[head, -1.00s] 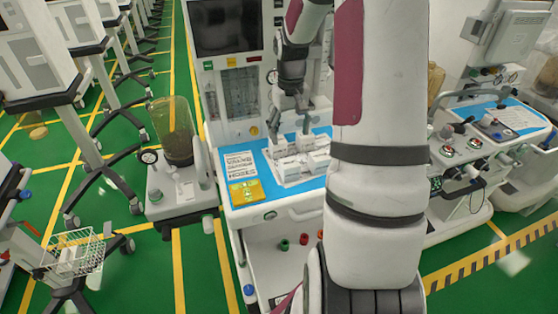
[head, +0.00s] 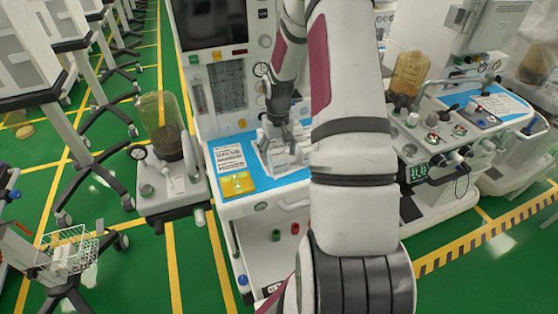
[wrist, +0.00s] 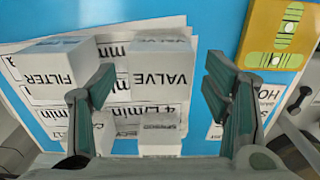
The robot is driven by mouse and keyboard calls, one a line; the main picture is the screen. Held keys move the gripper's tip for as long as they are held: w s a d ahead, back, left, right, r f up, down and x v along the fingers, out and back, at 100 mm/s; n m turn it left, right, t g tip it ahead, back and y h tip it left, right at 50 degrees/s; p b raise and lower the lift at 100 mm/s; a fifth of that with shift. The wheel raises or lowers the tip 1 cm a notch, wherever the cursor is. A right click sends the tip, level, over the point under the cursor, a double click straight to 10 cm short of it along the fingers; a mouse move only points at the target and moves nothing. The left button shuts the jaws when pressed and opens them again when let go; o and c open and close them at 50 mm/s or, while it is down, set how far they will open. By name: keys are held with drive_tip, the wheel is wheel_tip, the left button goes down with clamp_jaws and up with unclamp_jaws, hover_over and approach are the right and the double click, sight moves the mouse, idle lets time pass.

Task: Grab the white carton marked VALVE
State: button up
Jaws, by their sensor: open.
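The white carton marked VALVE (wrist: 163,65) is upper centre in the wrist view, its lettered face toward the camera. My gripper (wrist: 160,84) is open, with one dark green finger on each side of this carton and a gap on the right. A white carton marked FILTER (wrist: 48,72) stands to the left, close to the left finger. In the head view my gripper (head: 279,138) reaches down at the group of white cartons (head: 288,158) on the blue-topped cart; their lettering is too small to tell there, and the gripper and arm partly hide them.
More small white cartons (wrist: 158,122) stand nearer the wrist camera. A monitor (head: 211,22) rises behind.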

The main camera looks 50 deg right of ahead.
drive_tip(key=shift+f, duration=1.2)
drive_tip(key=c, duration=1.3)
drive_tip(key=shift+r, duration=0.15)
